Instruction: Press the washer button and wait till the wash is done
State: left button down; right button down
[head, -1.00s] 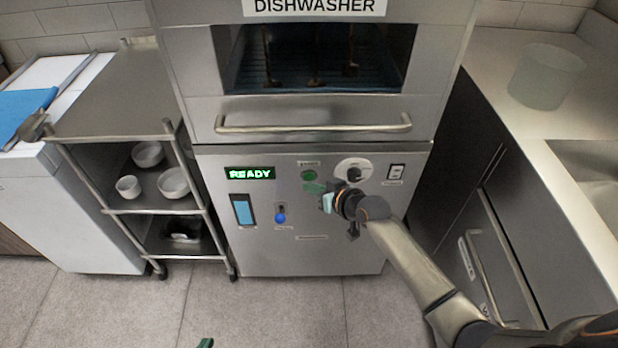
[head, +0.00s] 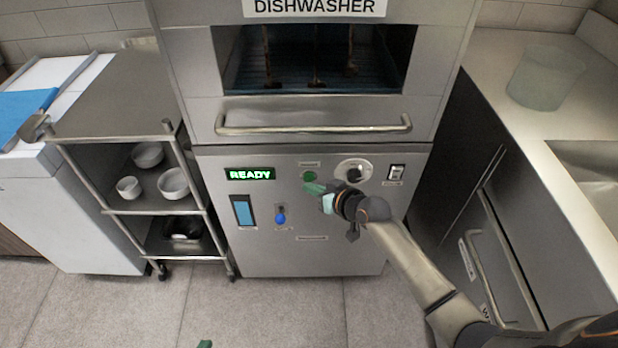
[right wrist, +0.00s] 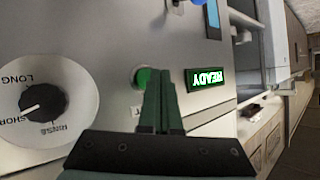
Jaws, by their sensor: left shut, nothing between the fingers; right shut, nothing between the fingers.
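The dishwasher (head: 250,125) stands in the middle of the head view, with its front panel below the door handle. The green round button (head: 309,175) is on the panel, between the display and the dial; it also shows in the right wrist view (right wrist: 140,78). The display (head: 250,174) reads READY. My right gripper (head: 308,187) is shut and empty, its green fingertips just below the button in the head view. In the right wrist view the fingers partly cover the button; I cannot tell if they touch it. A green tip of my left gripper (head: 205,344) shows at the bottom edge.
A dial (head: 353,171) marked LONG, SHORT and RINSE and a rocker switch (head: 396,172) are right of the button. A blue knob (head: 280,217) is below left. A shelf cart (head: 110,100) with bowls stands left, a counter (head: 490,60) right.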

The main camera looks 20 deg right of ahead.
jog(key=shift+w, duration=0.2)
dwell(0.6)
jog(key=shift+w+d, duration=0.15)
jog(key=shift+w, duration=0.1)
jog(key=shift+w+d+b, duration=0.1)
jog(key=shift+w+b, duration=0.25)
jog(key=shift+w, duration=0.1)
dwell(0.7)
jog(key=shift+s+a+p, duration=0.25)
jog(key=shift+s+p, duration=0.6)
